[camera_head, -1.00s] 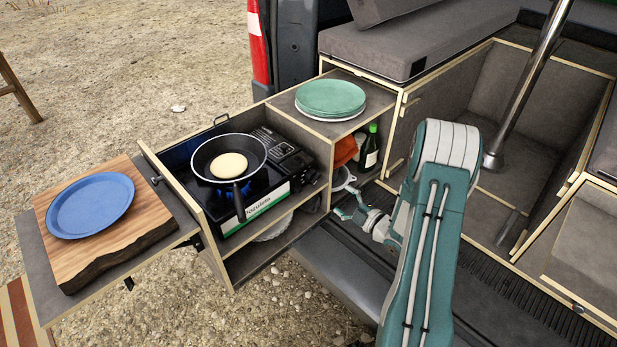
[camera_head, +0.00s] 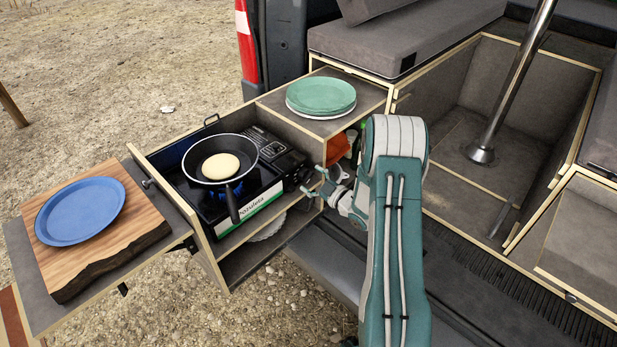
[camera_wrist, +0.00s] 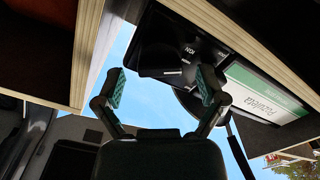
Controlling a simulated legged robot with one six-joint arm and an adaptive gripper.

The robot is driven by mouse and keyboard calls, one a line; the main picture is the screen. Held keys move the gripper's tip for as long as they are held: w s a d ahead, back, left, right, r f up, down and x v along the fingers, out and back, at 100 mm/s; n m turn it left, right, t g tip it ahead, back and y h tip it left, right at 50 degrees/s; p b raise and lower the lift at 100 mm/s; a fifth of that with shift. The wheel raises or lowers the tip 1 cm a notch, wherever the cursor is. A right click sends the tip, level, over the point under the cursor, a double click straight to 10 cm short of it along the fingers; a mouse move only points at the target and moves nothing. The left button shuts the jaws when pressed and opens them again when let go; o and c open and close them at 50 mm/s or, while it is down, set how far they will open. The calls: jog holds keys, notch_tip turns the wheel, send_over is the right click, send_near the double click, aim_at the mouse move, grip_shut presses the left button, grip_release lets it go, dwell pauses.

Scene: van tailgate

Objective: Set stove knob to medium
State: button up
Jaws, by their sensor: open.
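The black camping stove (camera_head: 222,207) sits in the pull-out drawer, with a pale label on its front. Blue flame shows under the pan. The stove's control end shows between my fingertips in the wrist view, with a dark panel (camera_wrist: 165,52) and white lettering. The knob itself is too dark to make out clearly, so its setting cannot be told. My gripper (camera_head: 313,181) is open and empty, just in front of the stove's right end. In the wrist view my gripper (camera_wrist: 163,87) has its two fingers spread wide, apart from the panel.
A black frying pan (camera_head: 207,177) holding a pancake (camera_head: 221,167) stands on the burner, its handle toward the front. Green plates (camera_head: 320,93) sit on the cabinet right of the stove. A blue plate (camera_head: 80,211) lies on a wooden board (camera_head: 137,237). Wooden drawer edges (camera_wrist: 235,35) frame the stove closely.

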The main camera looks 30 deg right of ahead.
jog(key=shift+w+a, duration=0.25)
jog(key=shift+w, duration=0.35)
jog(key=c, duration=1.1)
jog(key=shift+m, duration=0.4)
jog(key=shift+c, duration=0.2)
jog(key=m, duration=0.4)
jog(key=shift+d+m, duration=0.1)
jog(key=shift+m, duration=0.2)
jog(key=m, duration=0.5)
jog(key=shift+w+d, duration=0.1)
jog(key=shift+m, duration=0.4)
